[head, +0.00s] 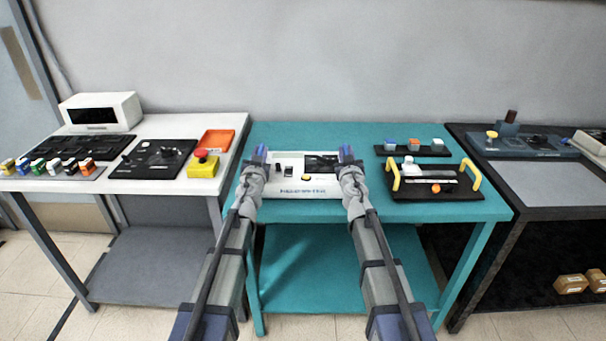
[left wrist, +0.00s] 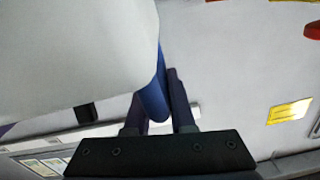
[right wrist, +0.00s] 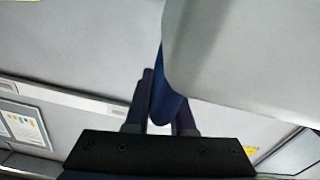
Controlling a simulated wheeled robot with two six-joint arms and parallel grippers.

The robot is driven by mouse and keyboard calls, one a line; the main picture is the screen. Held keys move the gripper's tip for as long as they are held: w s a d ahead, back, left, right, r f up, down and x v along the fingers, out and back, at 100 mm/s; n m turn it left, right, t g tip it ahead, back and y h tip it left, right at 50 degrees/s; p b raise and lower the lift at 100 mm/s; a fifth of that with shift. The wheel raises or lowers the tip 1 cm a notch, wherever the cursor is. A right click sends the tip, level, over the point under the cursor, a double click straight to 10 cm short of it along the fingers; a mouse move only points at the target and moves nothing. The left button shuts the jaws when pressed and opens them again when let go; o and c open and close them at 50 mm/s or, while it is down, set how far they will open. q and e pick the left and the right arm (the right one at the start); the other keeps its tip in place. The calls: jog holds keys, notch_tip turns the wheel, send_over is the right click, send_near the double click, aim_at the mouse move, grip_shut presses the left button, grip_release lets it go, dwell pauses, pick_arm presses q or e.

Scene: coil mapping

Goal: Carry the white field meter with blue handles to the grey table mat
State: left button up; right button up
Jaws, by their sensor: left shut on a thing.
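The white field meter (head: 300,188) is at the middle of the teal table, with a dark screen and an orange-yellow button on its face. My left gripper (head: 256,158) is at its left side, shut on a blue handle (left wrist: 152,100). My right gripper (head: 347,157) is at its right side, with its fingers closed about the other blue handle (right wrist: 166,100). I cannot tell whether the meter rests on the table or is just above it. A grey mat (head: 548,185) lies bare on the dark table at the far right.
On the teal table (head: 300,135), a black tray with yellow handles (head: 435,192) and a black strip with several small blocks (head: 412,150) stand right of the meter. The left table (head: 190,122) holds panels, an orange tray and a red-topped yellow button box (head: 203,167).

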pick_arm(q)
grip_shut()
pick_arm(e)
jog(key=shift+d, duration=0.1)
grip_shut()
dwell(0.4)
pick_arm(q)
jog(key=shift+r, duration=0.1)
pick_arm(e)
jog(key=shift+r, duration=0.1)
